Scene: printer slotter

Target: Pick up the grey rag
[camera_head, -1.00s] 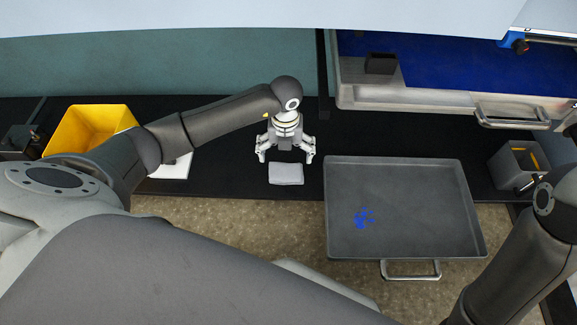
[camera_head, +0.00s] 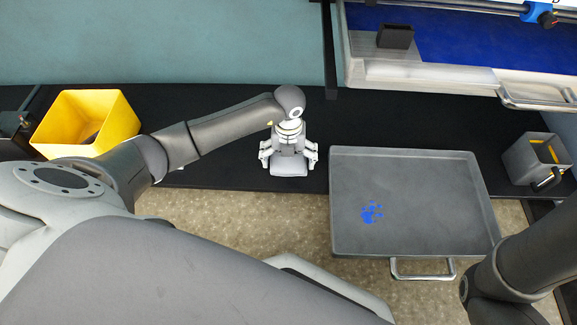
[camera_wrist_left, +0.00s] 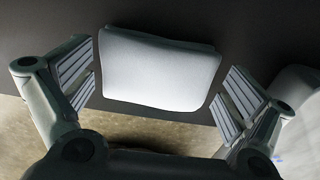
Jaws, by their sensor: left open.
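The grey rag (camera_head: 289,170) is a small, light grey folded pad on the black worktop, near its front edge. My left gripper (camera_head: 289,160) is directly above it in the head view and partly covers it. In the left wrist view the rag (camera_wrist_left: 160,70) lies between the two spread fingers of my left gripper (camera_wrist_left: 160,88), with a gap on each side. The gripper is open and empty. My right arm shows at the lower right of the head view, but its gripper is out of the picture.
A grey tray (camera_head: 410,220) with blue specks and a front handle is right of the rag. A yellow bin (camera_head: 85,122) stands at the left, a grey box (camera_head: 535,160) at the right. A dark block (camera_head: 394,37) sits on the blue-topped machine behind. The black worktop (camera_head: 225,175) is bare beside the rag.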

